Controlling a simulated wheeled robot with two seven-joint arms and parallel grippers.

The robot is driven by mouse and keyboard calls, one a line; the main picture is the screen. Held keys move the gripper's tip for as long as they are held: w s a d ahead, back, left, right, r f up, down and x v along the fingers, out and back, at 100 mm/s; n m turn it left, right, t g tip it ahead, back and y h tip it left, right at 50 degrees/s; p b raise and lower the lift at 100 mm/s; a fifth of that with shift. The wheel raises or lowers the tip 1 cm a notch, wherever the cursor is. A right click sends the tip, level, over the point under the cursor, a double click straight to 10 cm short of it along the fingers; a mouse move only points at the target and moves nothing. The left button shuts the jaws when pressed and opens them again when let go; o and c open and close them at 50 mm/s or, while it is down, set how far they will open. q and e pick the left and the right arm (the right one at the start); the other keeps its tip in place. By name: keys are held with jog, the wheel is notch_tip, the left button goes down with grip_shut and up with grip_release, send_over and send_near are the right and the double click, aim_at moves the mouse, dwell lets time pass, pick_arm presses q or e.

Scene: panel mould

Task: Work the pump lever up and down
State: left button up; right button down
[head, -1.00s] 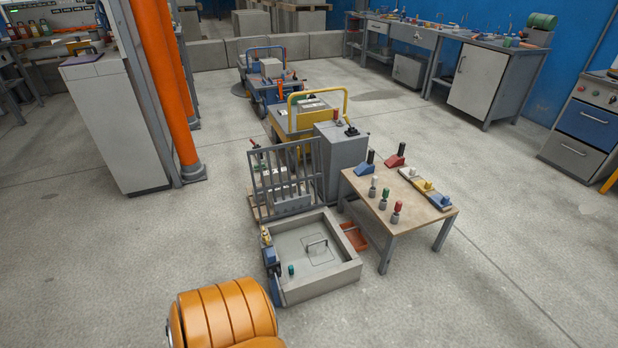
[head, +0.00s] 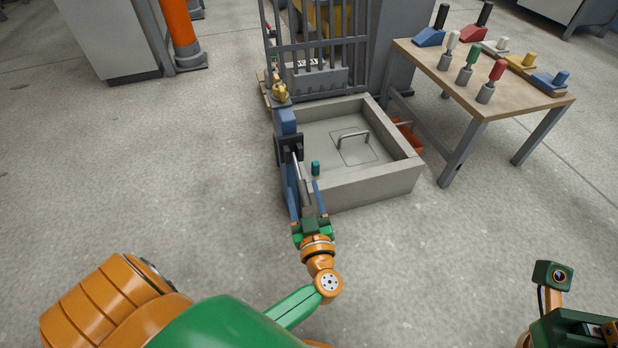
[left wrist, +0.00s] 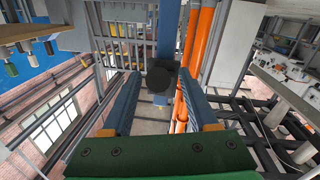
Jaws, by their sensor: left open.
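The blue hand pump (head: 287,122) stands at the left side of the concrete mould box (head: 400,172). A black part, seemingly the lever's grip (head: 291,148), shows on it, with a pale rod below. My left gripper (head: 304,190) is open in front of the pump, its blue fingers pointing toward it. In the left wrist view, the dark grip (left wrist: 160,75) appears end-on between the tips of the open left gripper (left wrist: 160,82). I cannot tell whether either finger touches it. My right gripper (head: 585,330) is only partly in view at the bottom right, its fingers unclear.
A grey barred rack (head: 320,50) stands behind the box. A small teal-topped peg (head: 315,168) and a metal handle (head: 353,136) are inside it. A wooden table (head: 480,90) with several coloured handles stands at the right.

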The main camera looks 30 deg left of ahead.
aim_at(301, 182)
pick_arm(q)
jog(key=b+x, duration=0.1)
jog(key=x, duration=0.2)
jog(key=shift+w+a, duration=0.25)
jog(key=shift+w, duration=0.05)
grip_shut()
dwell(1.2)
